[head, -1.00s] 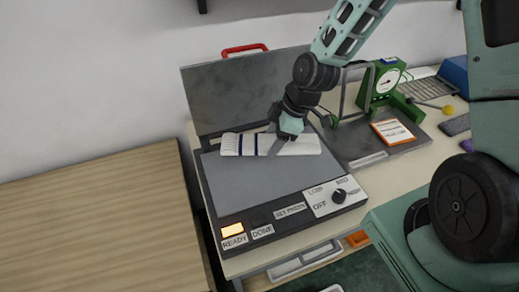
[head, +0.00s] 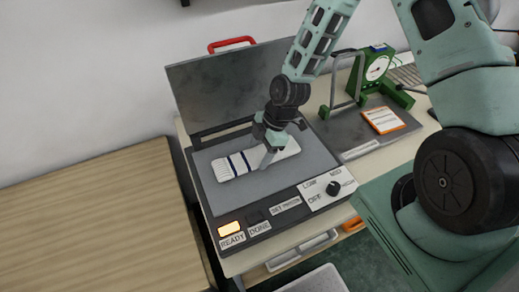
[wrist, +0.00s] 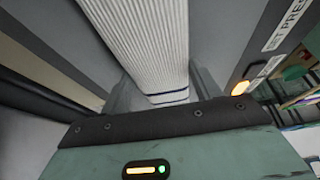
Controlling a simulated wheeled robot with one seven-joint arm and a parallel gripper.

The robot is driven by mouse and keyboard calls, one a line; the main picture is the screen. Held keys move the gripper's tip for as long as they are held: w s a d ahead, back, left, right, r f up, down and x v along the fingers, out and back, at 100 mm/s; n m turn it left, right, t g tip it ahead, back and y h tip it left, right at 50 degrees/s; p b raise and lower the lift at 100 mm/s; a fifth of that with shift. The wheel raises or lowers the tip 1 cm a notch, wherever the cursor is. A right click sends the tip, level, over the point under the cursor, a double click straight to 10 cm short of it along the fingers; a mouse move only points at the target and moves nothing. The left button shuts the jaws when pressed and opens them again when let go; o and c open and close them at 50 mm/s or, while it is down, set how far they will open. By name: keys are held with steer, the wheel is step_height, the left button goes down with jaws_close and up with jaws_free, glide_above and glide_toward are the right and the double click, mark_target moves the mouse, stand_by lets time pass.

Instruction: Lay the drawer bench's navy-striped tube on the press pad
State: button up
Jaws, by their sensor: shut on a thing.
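The white ribbed tube with navy stripes (head: 228,165) is over the grey press pad (head: 225,199), its long side slanting up to the right in the head view. My gripper (head: 269,156) is shut on the tube near its middle, pointing down. In the wrist view the tube (wrist: 145,40) runs away between my fingers (wrist: 158,95), with navy stripes close to the gripper body. I cannot tell whether the tube touches the pad.
The press lid (head: 230,88) with its red handle (head: 231,44) stands open behind. A green gauge device (head: 376,68) and an orange-edged card (head: 383,120) are at the right. A wooden tabletop (head: 90,225) is at the left.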

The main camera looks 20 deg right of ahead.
steer(key=shift+f, duration=0.2)
steer(key=shift+f, duration=0.2)
steer(key=o, duration=0.9)
steer(key=shift+o, duration=0.2)
steer(key=shift+r, duration=0.15)
steer(key=b+v, duration=0.2)
steer(key=v, duration=0.9)
steer(key=s+a+r+m+h, duration=0.2)
steer(key=s+a+r+m, duration=0.3)
steer(key=s, duration=0.5)
steer(key=s+a+r+m+h, duration=0.1)
steer(key=s+a+r+m, duration=0.4)
steer(key=s+r, duration=0.4)
steer(key=shift+s+a+r+h, duration=0.2)
steer(key=shift+s+r+h, duration=0.15)
steer(key=shift+s, duration=0.2)
